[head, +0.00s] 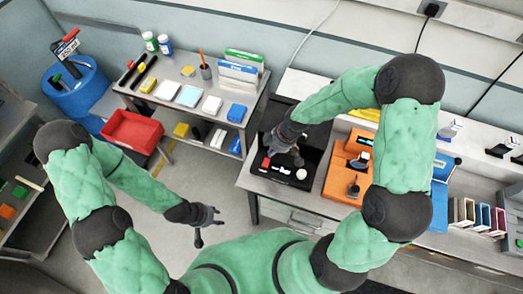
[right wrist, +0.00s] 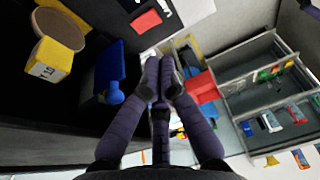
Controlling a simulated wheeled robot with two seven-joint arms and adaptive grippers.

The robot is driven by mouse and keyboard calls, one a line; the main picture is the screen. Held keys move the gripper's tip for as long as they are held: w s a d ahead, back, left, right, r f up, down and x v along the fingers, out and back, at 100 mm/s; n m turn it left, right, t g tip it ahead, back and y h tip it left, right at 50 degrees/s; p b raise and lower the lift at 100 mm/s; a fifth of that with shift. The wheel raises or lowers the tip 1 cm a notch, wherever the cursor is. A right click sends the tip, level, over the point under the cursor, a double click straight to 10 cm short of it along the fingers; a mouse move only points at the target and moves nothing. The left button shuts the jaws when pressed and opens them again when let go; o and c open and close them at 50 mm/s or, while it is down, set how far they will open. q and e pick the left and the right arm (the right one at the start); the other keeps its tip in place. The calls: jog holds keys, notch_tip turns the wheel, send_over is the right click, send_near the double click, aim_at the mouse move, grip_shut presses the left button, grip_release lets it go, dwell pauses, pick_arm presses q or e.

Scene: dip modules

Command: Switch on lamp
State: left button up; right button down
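My right gripper (head: 286,150) hangs over a black module (head: 283,177) on the bench in the head view. In the right wrist view its fingers (right wrist: 161,75) come close together at the tips, with nothing visible between them. A blue block with a round blue knob (right wrist: 114,95) stands left of the fingers. A red patch (right wrist: 146,22) lies ahead. I cannot tell which part is the lamp or its switch. My left gripper (head: 208,222) is open and empty over the floor.
An orange module (head: 340,178) stands right of the black one. A blue module (head: 440,168) and a row of coloured books (head: 480,216) are further right. A table (head: 165,105) with small boxes, a red bin (head: 130,130) and a blue barrel (head: 75,88) are at the left.

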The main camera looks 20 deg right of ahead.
aim_at(262, 166)
jog(key=b+x, duration=0.1)
jog(key=x, duration=0.8)
jog(key=shift+a+f, duration=0.15)
jog(key=shift+f, duration=0.25)
jog(key=shift+f+b, duration=0.15)
jog(key=shift+b, duration=0.2)
jog(key=shift+s+a+f+b, duration=0.1)
jog(key=shift+s+f+b, duration=0.1)
jog(key=shift+f+b, duration=0.25)
jog(key=shift+r, duration=0.2)
jog(key=shift+w, duration=0.1)
